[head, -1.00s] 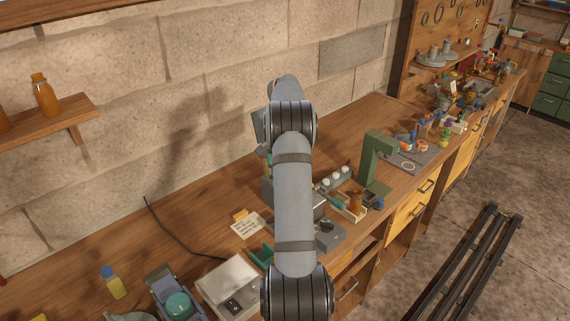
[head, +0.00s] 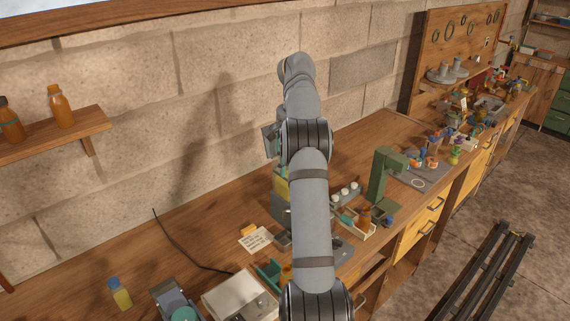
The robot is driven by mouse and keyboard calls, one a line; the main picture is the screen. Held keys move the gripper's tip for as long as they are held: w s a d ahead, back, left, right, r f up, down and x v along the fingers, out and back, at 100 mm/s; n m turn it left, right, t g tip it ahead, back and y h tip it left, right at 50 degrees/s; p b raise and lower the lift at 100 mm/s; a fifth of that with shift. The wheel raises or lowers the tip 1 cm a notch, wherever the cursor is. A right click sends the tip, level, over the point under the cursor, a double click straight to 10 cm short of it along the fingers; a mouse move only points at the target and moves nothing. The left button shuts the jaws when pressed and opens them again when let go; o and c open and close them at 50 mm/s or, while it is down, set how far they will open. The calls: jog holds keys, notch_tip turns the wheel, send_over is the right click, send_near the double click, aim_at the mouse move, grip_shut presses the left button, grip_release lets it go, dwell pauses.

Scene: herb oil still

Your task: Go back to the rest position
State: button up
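My arm (head: 312,205) reaches up from the bottom of the head view over the workbench (head: 215,245), bent at a dark ribbed joint (head: 306,141), with its far end raised in front of the block wall. The gripper's fingers are hidden behind the arm, so I cannot see whether they hold anything. A grey part shows at the left of the upper arm, but I cannot tell what it is.
A green press-like stand (head: 380,175), a small tray with a brown bottle (head: 364,217) and a note card (head: 255,238) are on the bench around my arm. A wall shelf (head: 50,137) holds brown bottles. Black rails (head: 480,275) run along the floor at right.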

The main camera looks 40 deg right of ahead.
jog(key=shift+f, duration=0.15)
notch_tip(320, 180, down, 12)
jog(key=shift+r, duration=0.15)
dwell(0.5)
